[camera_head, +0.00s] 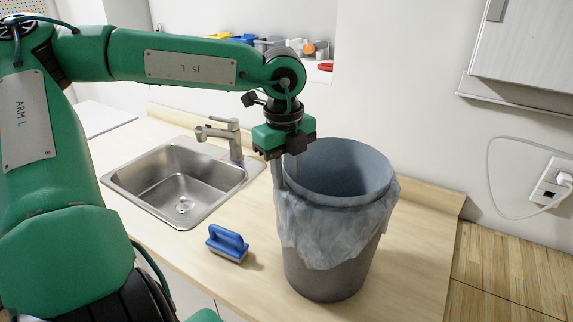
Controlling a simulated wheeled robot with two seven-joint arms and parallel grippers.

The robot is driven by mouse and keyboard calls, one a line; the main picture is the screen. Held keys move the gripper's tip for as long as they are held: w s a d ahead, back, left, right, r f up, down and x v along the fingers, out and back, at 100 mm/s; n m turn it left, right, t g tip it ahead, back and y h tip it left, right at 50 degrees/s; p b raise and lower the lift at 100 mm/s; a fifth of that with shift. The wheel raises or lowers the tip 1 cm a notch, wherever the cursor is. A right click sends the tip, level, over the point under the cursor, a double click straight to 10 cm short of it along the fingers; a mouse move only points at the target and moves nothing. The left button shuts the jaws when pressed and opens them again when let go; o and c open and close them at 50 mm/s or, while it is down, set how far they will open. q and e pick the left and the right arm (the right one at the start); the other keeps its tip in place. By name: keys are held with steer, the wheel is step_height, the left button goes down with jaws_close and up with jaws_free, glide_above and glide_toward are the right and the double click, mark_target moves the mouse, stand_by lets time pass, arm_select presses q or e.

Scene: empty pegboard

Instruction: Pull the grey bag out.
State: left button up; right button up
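The grey bag (352,228) lines a grey bin (322,277) on the wooden counter, its edge folded down over the outside of the rim. My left gripper (287,184) points down at the left side of the bin's rim, with its fingers along the bag's edge there. The fingertips are partly lost against the bag, so I cannot tell whether they are closed on it. My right gripper is not in view.
A steel sink (183,183) with a faucet (225,136) is left of the bin. A blue-handled brush (228,242) lies on the counter (417,235) in front. A wall socket (552,183) with a plugged cable is at right. Coloured items stand in a back recess.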

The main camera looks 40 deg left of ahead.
arm_select(q)
jaws_close()
steer(key=shift+r, duration=0.1)
